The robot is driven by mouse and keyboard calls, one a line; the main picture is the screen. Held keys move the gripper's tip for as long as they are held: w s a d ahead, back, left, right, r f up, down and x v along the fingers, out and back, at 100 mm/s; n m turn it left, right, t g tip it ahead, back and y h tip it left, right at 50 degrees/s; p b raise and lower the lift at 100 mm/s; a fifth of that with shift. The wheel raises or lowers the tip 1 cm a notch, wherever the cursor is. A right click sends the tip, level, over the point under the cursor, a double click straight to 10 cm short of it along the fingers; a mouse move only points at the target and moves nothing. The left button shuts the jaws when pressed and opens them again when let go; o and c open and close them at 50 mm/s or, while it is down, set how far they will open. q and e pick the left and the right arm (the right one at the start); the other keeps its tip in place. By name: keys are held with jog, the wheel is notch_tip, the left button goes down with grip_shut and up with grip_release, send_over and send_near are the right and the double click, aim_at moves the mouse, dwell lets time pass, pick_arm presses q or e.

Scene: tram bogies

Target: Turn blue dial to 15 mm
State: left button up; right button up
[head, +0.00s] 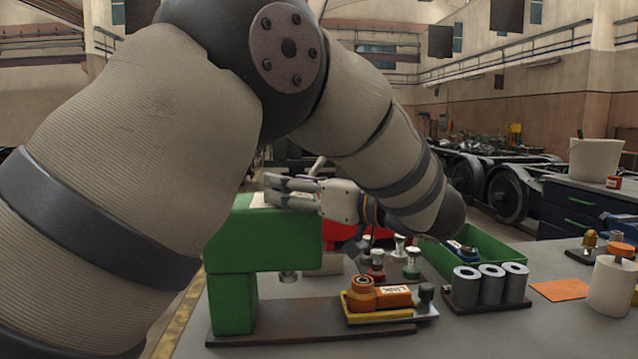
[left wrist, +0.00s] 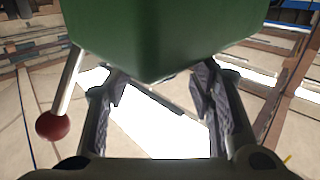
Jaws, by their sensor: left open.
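No blue dial can be made out clearly in either view. A green press (head: 262,238) stands on a dark base plate at the front left of the table. Its green body (left wrist: 160,35) fills the top of the left wrist view, with a red-balled lever (left wrist: 53,125) at the left. My left gripper (head: 277,190) is open, at the top of the press, its fingers pointing left. In the left wrist view the spread fingers (left wrist: 160,88) are either side of the green body's lower corner; whether they touch it cannot be told. My right gripper is not in view.
An orange part (head: 362,294) sits on a yellow block on the base plate. Grey cylinders (head: 492,286) stand to the right. A green bin (head: 495,249) behind them holds a small blue item (head: 462,248). An orange sheet (head: 560,290) lies on clear table at the right.

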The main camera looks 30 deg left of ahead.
pick_arm(q)
jog(key=shift+a, duration=0.6)
jog(key=shift+w, duration=0.1)
jog(key=c, duration=1.2)
jog(key=shift+o, duration=0.2)
jog(key=shift+m+t, duration=0.3)
jog(key=shift+t, duration=0.2)
jog(key=shift+s+a+m+t+h, duration=0.15)
jog(key=shift+m+t+h, duration=0.35)
jog(key=shift+m+t, duration=0.55)
jog(key=shift+s+d+m+t+h, duration=0.1)
jog(key=shift+m+t+h, duration=0.5)
jog(key=shift+t, duration=0.8)
jog(key=shift+s+a+m+t+h, duration=0.15)
jog(key=shift+m+t+h, duration=0.25)
jog(key=shift+m+t, duration=0.7)
jog(key=shift+t, duration=0.35)
jog(key=o, duration=1.2)
jog(key=shift+c, duration=0.2)
